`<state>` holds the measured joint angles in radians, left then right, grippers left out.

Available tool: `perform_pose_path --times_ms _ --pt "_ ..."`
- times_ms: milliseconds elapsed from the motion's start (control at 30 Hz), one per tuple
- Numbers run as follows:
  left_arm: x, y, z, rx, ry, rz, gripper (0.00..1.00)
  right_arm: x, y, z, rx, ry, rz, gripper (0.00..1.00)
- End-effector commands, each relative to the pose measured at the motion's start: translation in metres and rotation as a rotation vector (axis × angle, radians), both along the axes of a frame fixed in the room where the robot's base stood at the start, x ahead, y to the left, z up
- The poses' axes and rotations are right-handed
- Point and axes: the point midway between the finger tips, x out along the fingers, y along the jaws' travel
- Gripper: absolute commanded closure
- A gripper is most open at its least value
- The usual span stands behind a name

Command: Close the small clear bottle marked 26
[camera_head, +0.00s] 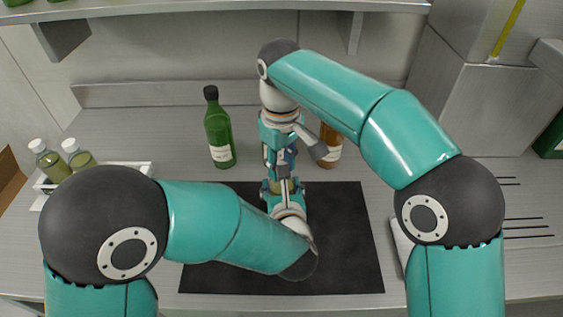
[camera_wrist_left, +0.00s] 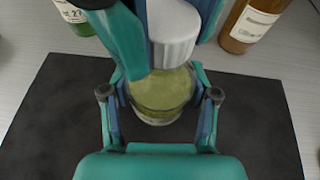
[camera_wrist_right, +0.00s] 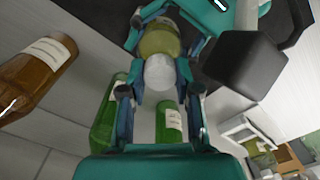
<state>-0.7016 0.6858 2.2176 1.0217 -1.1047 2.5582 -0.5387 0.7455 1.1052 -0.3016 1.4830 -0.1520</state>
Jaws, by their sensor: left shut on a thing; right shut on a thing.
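The small clear bottle (camera_wrist_left: 160,95), with yellow-green oil in it, stands over the black mat (camera_head: 345,245). My left gripper (camera_head: 284,187) is shut on it; the fingers show on both sides of it in the left wrist view. A white ribbed cap (camera_wrist_left: 173,40) sits over the bottle's mouth and also shows in the right wrist view (camera_wrist_right: 160,73). My right gripper (camera_wrist_right: 158,92) comes from above and is shut on the cap. I cannot tell whether the cap is seated fully. The number 26 is not visible.
A dark green bottle (camera_head: 218,135) and a brown bottle (camera_head: 331,150) stand behind the mat. At the left, a white rack (camera_head: 140,168) holds small white-capped bottles (camera_head: 48,160). Thin dark rods (camera_head: 525,228) lie at the right. A shelf (camera_head: 200,8) runs above. The mat's right side is clear.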

Motion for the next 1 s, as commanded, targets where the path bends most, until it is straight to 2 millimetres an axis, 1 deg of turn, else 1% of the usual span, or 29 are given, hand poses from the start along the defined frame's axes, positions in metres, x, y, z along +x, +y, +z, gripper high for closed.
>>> perform_pose_path --times_ms 33,100,133,267,300,367,400,433,767,867,1000 --pt "0.0 0.0 0.0 0.001 0.0 -0.001 1.0 0.001 0.0 0.0 0.002 -0.005 -0.097 1.0" --pt "0.0 0.0 0.0 0.001 0.0 -0.001 1.0 0.001 0.0 0.0 0.002 -0.006 -0.215 1.0" --pt "0.0 0.0 0.0 0.001 0.0 -0.001 1.0 0.001 0.0 0.0 0.002 -0.006 -0.237 1.0" --pt "-0.001 0.0 0.0 0.001 0.0 -0.002 1.0 0.001 0.0 0.0 0.002 -0.006 -0.227 1.0" --pt "-0.001 0.0 0.0 0.001 0.0 -0.002 1.0 0.001 0.0 0.0 0.002 -0.006 -0.227 0.63" --pt "-0.001 0.0 0.0 0.001 0.0 -0.001 1.0 0.001 0.0 0.0 0.002 -0.006 -0.226 0.53" --pt "-0.001 0.0 0.0 0.001 0.0 -0.001 1.0 0.001 0.0 0.0 0.002 -0.006 -0.226 0.47" --pt "0.0 0.0 0.0 0.001 0.0 -0.001 1.0 0.001 0.0 0.0 0.001 -0.006 -0.225 0.43" --pt "0.0 0.0 0.0 0.0 0.0 -0.001 1.0 0.001 0.0 0.003 0.001 -0.003 -0.224 0.43" --pt "0.0 0.0 0.0 0.0 0.0 -0.001 1.0 0.001 0.001 0.012 0.002 -0.005 -0.224 0.43" --pt "0.0 0.0 0.0 0.0 0.0 -0.001 1.0 0.001 0.001 0.03 0.002 -0.005 -0.223 0.43"
